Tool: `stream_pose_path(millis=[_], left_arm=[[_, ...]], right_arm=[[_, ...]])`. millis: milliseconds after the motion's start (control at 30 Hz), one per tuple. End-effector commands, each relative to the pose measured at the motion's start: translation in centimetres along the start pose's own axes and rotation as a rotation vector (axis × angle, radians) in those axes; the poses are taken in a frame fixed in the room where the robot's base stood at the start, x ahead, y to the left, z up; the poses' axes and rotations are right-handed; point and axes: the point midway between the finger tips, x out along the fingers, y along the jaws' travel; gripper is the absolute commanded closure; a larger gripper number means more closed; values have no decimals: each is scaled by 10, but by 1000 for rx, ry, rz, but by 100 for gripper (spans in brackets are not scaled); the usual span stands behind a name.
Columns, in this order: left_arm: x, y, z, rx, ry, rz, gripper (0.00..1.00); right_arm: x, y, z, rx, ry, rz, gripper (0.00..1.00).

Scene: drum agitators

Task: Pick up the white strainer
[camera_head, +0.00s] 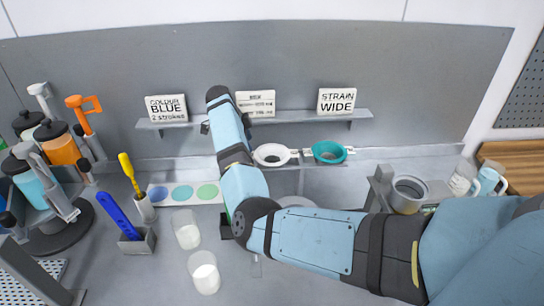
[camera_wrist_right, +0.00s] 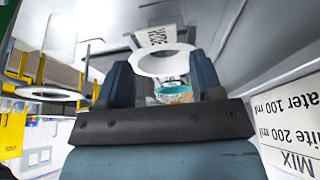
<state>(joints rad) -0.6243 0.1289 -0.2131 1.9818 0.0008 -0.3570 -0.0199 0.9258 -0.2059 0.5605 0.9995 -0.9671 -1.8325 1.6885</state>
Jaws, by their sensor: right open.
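The white strainer (camera_head: 271,154) is a white ring with a short handle to its right. It sits in the rack below the shelf, left of the teal strainer (camera_head: 330,151). In the right wrist view the white strainer (camera_wrist_right: 140,63) shows as a ring between and beyond the two fingertips of my right gripper (camera_wrist_right: 160,60). These fingers are open, with nothing clamped; contact with the ring cannot be told. The teal strainer (camera_wrist_right: 173,90) shows behind it. In the head view my right arm hides its gripper. My left gripper is not in view.
The shelf (camera_head: 300,120) with sign cards runs behind the strainers. Two white cups (camera_head: 187,235) stand left of my arm. A blue-handled tool (camera_head: 118,215), a yellow brush (camera_head: 128,170) and pump bottles (camera_head: 60,150) stand at left. A grey metal cup (camera_head: 408,193) is at right.

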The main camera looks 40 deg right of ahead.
Motion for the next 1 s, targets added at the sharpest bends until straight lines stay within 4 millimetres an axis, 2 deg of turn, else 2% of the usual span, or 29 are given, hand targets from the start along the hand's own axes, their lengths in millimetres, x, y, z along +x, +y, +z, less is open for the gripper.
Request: stream_pose_path(millis=[133,300,567,767,1000], left_arm=[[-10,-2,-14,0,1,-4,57],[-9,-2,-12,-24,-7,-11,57],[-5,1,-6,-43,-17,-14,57],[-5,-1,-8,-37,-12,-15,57],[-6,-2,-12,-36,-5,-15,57]], right_arm=[[20,2,-2,-1,2,4,40],[40,2,-2,0,2,2,40],[44,2,0,0,1,1,40],[43,2,0,0,1,1,86],[42,2,-1,0,1,1,88]])
